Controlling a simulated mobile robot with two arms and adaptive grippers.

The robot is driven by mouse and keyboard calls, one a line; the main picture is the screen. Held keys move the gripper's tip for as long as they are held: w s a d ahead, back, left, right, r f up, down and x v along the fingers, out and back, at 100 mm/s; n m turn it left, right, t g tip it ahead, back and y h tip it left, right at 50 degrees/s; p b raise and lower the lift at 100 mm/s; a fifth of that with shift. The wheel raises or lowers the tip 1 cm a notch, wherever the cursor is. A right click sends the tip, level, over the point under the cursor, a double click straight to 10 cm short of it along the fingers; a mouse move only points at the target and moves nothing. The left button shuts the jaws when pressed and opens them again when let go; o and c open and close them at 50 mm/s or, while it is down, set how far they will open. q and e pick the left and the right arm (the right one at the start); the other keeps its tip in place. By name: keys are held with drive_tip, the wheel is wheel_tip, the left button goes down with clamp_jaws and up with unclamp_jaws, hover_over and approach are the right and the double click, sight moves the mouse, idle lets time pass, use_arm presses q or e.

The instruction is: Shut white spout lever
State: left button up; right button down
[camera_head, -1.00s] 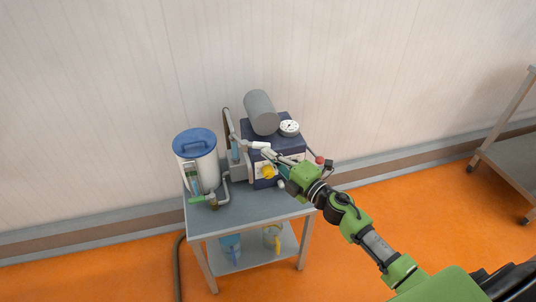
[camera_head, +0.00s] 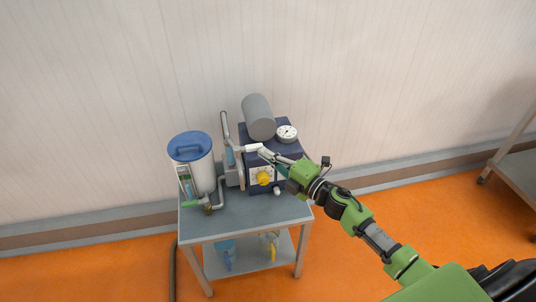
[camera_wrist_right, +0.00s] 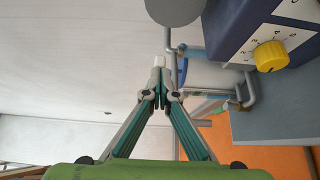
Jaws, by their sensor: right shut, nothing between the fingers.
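The white spout lever (camera_head: 253,147) sticks out at the front of the dark blue machine (camera_head: 290,150) on the table. In the right wrist view a white piece, apparently the lever's end (camera_wrist_right: 159,61), shows just beyond my fingertips. My right gripper (camera_head: 264,152) reaches in from the right, over the machine's front, with its tips at the lever. In the right wrist view its fingers (camera_wrist_right: 161,95) meet at the tips and hold nothing. I cannot tell whether they touch the lever. My left gripper is not in view.
A white tank with a blue lid (camera_head: 190,147) stands left of the machine. A yellow knob (camera_head: 264,177) sits below my fingers, and a gauge (camera_head: 287,133) and grey cylinder (camera_head: 258,117) are above. The table's front (camera_head: 240,220) is clear. Jugs stand on the lower shelf (camera_head: 250,258).

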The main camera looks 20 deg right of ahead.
drive_tip(key=v, duration=1.2)
idle(0.3)
idle(0.4)
drive_tip(key=s+d+f+m+g+h, duration=0.1)
drive_tip(key=s+d+f+m+h, duration=0.2)
drive_tip(key=f, duration=0.7)
drive_tip(key=d+f+m+g+h, duration=0.1)
drive_tip(key=d+f+m+h, duration=0.2)
drive_tip(key=f+m, duration=0.5)
drive_tip(key=s+f+m+g+h, duration=0.1)
drive_tip(key=s+f+m+g, duration=0.1)
drive_tip(key=s+f, duration=0.5)
drive_tip(key=s+f+m+g+h, duration=0.1)
drive_tip(key=s+f+g, duration=0.15)
drive_tip(key=f, duration=0.85)
drive_tip(key=s+a+f+m+g, duration=0.2)
drive_tip(key=s+f, duration=0.4)
drive_tip(key=s, duration=0.4)
drive_tip(key=s+a+f+m+g+p, duration=0.1)
drive_tip(key=s+a+f+g, duration=0.3)
drive_tip(key=s, duration=0.7)
drive_tip(key=s+a+f+m+g, duration=0.3)
drive_tip(key=s+a+f, duration=0.2)
drive_tip(key=s+f, duration=0.3)
drive_tip(key=shift+s+a+y, duration=0.25)
drive_tip(key=shift+s+y, duration=0.05)
drive_tip(key=shift+s, duration=0.9)
